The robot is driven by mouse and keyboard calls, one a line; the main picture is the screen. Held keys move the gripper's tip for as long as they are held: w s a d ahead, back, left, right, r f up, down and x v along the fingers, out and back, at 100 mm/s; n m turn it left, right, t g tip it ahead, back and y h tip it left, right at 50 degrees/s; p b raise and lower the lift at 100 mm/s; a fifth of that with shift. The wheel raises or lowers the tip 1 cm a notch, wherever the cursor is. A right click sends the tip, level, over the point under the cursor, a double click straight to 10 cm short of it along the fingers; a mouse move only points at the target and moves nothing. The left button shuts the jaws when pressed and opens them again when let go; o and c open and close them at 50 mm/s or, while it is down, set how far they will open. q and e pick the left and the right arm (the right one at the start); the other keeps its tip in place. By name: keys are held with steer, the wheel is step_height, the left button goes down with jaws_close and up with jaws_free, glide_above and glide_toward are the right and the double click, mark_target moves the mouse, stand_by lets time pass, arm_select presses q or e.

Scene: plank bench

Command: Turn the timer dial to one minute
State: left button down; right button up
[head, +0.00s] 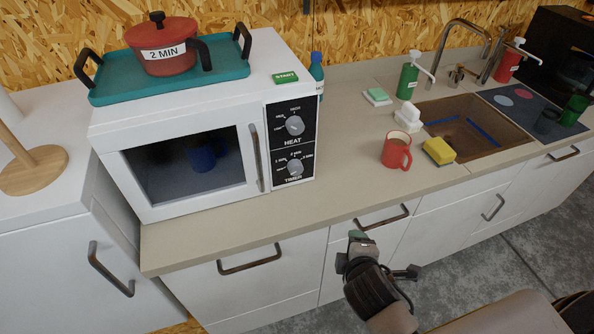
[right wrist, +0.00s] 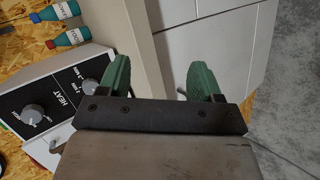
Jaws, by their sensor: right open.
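The timer dial (head: 295,168) is a grey knob low on the black control panel of the white microwave (head: 190,208). Minute marks surround it, but its exact setting is too small to read. The right wrist view also shows the timer dial (right wrist: 91,86). The heat dial (head: 294,125) sits above it. My right gripper (head: 358,240) is in front of the counter's edge, below and right of the panel, apart from the dial. Its green-padded fingers are open and empty in the right wrist view (right wrist: 158,75). My left gripper is not in view.
A red pot (head: 163,48) labelled 2 MIN stands on a teal tray (head: 110,92) atop the microwave, near a green START button (head: 285,77). A blue mug (head: 201,156) shows behind the door. A red mug (head: 396,152) and yellow sponge (head: 439,151) stand right. Drawer handles (head: 250,262) protrude below.

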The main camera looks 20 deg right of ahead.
steer(key=w+a+r+n+t, duration=0.1)
steer(key=w+r+n+t, duration=0.3)
steer(key=w+n, duration=0.3)
steer(key=n+t+y, duration=0.4)
steer(key=n, duration=1.1)
glide_toward(297, 172)
steer(key=w+p, duration=0.1)
steer(key=w, duration=0.9)
steer(key=shift+a, duration=0.15)
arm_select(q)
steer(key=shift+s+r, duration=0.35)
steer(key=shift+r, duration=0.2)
arm_select(e)
steer(key=c, duration=0.9)
